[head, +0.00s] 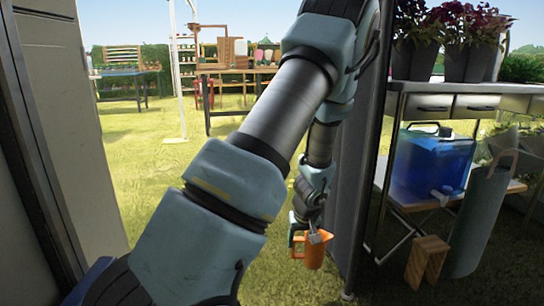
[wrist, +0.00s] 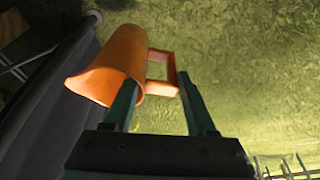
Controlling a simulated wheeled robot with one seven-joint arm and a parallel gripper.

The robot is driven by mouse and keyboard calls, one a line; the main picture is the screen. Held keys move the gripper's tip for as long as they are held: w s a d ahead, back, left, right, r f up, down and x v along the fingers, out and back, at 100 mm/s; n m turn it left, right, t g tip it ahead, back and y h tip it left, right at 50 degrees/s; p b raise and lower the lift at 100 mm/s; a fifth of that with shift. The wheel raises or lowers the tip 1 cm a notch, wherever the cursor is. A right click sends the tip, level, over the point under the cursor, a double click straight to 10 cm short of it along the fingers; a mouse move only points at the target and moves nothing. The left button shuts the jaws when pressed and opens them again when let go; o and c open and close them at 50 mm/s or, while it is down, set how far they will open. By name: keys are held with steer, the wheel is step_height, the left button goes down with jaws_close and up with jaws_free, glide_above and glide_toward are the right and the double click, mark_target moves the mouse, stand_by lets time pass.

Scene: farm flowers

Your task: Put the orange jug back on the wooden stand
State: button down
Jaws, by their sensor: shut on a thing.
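The orange jug (head: 315,253) hangs in my gripper (head: 306,237) above the grass, left of a dark upright panel. In the wrist view, the jug (wrist: 112,62) is tilted, with its open mouth towards the lower left. Its squared handle (wrist: 162,56) lies between the two fingers of my gripper (wrist: 160,85). The gripper is shut on the jug at its handle side; the exact contact is hard to see. A small wooden stand-like piece (head: 427,262) is low at the right in the head view. I cannot tell whether it is the task's stand.
A metal-framed bench (head: 450,87) at the right bears potted purple plants (head: 468,45). Wooden tables (head: 235,72) stand far back. Open grass (head: 160,165) lies at the left.

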steer(key=w+a+f+m, duration=0.1)
steer(key=w+a, duration=0.2)
steer(key=a, duration=0.6)
steer(key=w+a, duration=0.2)
steer(key=a, duration=0.7)
steer(key=w+a+r+p+v, duration=0.1)
steer(key=w+p+v, duration=0.2)
steer(key=p+v, duration=1)
steer(key=w+r+p+v, duration=0.1)
steer(key=w+p+v, duration=0.2)
steer(key=p+v, duration=0.95)
steer(key=w+a+r+p+v, duration=0.1)
steer(key=w+p+v, duration=0.1)
steer(key=p+v, duration=1.15)
steer(key=s+f, duration=0.4)
steer(key=f, duration=0.1)
steer(key=shift+s+a+f+b, duration=0.2)
steer(key=shift+s+f+b, duration=0.1)
steer(key=shift+b, duration=0.1)
